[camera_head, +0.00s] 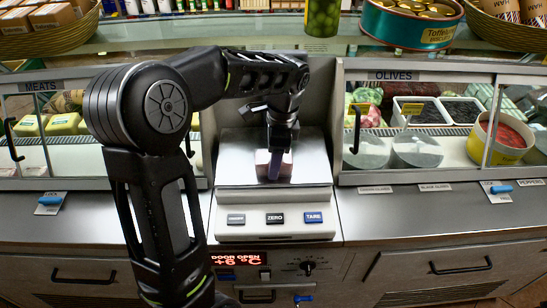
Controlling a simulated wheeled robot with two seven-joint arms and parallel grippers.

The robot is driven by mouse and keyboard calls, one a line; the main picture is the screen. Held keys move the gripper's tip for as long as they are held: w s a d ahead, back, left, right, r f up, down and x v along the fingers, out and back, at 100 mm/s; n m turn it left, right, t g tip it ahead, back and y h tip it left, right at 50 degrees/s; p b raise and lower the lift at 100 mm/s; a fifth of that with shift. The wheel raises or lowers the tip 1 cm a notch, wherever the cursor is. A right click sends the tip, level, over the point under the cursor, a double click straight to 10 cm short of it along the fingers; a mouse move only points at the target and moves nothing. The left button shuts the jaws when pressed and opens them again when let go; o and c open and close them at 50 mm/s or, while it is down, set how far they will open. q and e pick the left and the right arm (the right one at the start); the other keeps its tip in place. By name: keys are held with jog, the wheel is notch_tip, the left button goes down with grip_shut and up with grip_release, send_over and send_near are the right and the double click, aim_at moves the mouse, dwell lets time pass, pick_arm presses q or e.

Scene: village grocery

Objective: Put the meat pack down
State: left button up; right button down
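My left arm comes in from the left, and its gripper (276,150) points down over the scale (230,170). I cannot tell whether the pack's underside touches the plate. My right gripper is not in view.
Glass display cases stand on both sides, meats (62,124) at left and olives (425,112) at right. Scale buttons (275,218) face the front. A biscuit tin (410,28) and a green jar (322,17) stand on the shelf above. The steel counter (400,215) is clear at right.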

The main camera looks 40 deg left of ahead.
pick_arm(q)
jog(key=o, duration=1.2)
jog(key=shift+f, duration=0.15)
jog(key=o, duration=0.4)
jog(key=shift+o, duration=0.2)
